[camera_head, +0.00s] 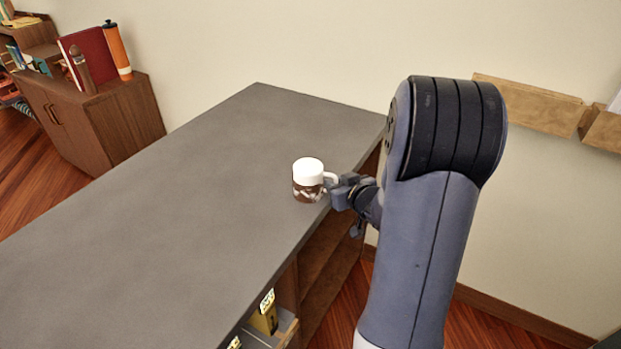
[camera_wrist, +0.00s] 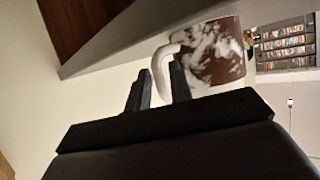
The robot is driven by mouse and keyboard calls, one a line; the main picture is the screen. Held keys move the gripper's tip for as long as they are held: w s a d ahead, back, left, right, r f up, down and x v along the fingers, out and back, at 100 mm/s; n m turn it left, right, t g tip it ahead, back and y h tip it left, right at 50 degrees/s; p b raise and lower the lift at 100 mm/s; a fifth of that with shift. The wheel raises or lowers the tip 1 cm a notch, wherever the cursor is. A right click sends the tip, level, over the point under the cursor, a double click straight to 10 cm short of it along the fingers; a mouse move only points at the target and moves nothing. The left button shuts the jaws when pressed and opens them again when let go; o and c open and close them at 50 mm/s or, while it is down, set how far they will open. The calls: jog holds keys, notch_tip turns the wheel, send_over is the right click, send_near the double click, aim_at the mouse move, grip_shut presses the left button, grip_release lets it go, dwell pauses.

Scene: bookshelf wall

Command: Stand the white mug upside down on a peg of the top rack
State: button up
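The white mug (camera_head: 308,183) shows a plain white top and a brown-and-white pattern lower down in the head view. It is over the grey counter near its right edge; I cannot tell whether it touches the surface. In the wrist view the mug (camera_wrist: 212,55) shows the patterned side, with its white handle to the left. My gripper (camera_head: 342,190) is at the handle from the right. In the wrist view the two fingers of my gripper (camera_wrist: 161,80) stand close on either side of the handle and appear shut on it. No peg of the top rack is visible.
The grey counter (camera_head: 190,190) is otherwise bare. Wooden ledges (camera_head: 530,105) are on the wall at right. A low wooden cabinet (camera_head: 95,120) with a dark red book (camera_head: 90,52) and an orange bottle (camera_head: 118,50) stands at back left. Yellow items (camera_head: 265,318) sit in shelves below the counter.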

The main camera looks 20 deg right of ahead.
jog(key=shift+w+f, duration=0.1)
jog(key=shift+w, duration=0.15)
jog(key=shift+c, duration=0.4)
grip_shut()
